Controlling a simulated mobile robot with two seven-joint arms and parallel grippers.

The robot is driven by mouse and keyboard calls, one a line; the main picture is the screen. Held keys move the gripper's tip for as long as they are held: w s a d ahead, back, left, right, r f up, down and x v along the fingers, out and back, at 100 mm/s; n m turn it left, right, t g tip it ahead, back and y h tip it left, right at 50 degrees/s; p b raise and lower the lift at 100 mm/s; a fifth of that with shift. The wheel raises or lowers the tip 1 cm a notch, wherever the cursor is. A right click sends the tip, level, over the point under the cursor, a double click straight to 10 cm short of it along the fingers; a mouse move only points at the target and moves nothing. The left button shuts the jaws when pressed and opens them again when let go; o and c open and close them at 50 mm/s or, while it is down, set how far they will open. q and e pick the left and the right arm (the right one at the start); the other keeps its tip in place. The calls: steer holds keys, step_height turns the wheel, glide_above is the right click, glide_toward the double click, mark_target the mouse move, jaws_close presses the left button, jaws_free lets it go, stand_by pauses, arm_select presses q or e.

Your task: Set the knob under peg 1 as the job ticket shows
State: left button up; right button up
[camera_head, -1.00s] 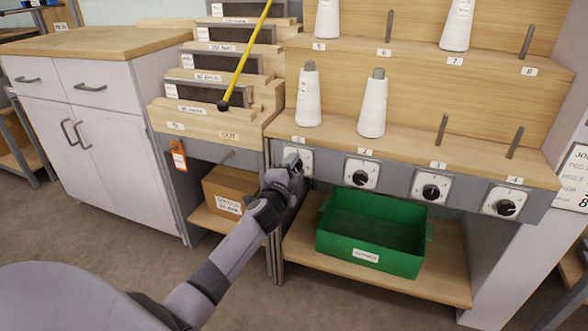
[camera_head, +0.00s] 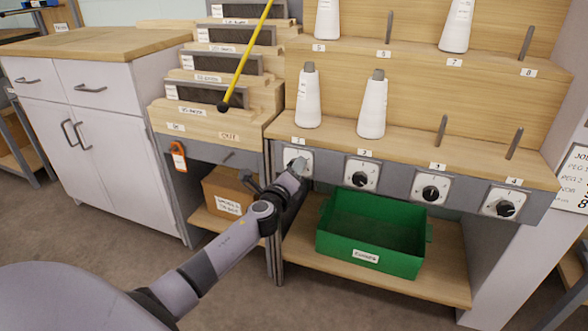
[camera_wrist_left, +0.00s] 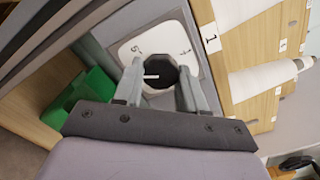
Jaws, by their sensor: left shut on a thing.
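The knob under peg 1 is a dark round dial with a white pointer line on a white plate (camera_head: 306,156). In the left wrist view the knob (camera_wrist_left: 160,75) sits between the two fingers of my left gripper (camera_wrist_left: 158,88), which is shut on it. In the head view my left gripper (camera_head: 296,166) covers most of this knob. The job ticket (camera_head: 572,180) is at the right edge, cut off, with only part of its writing in view. My right gripper is not in view.
Other knobs sit under peg 2 (camera_head: 361,177), peg 3 (camera_head: 431,192) and peg 4 (camera_head: 503,206). White cones (camera_head: 372,105) stand on the ledge above. A green bin (camera_head: 370,236) sits on the shelf below. A yellow rod (camera_head: 246,55) leans over the stepped rack at left.

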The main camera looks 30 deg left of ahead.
arm_select(q)
steer(key=m+p, duration=0.1)
steer(key=m, duration=0.5)
steer(key=shift+f+m, duration=0.1)
steer(key=shift+m, duration=0.2)
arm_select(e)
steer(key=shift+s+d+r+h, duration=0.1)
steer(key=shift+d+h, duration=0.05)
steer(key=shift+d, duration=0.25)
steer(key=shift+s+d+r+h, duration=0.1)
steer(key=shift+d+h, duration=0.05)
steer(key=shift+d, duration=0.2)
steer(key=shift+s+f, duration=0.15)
arm_select(q)
steer(key=o, duration=1.1)
steer(key=shift+c, duration=0.2)
steer(key=shift+s+p, duration=0.1)
steer(key=shift+p, duration=0.2)
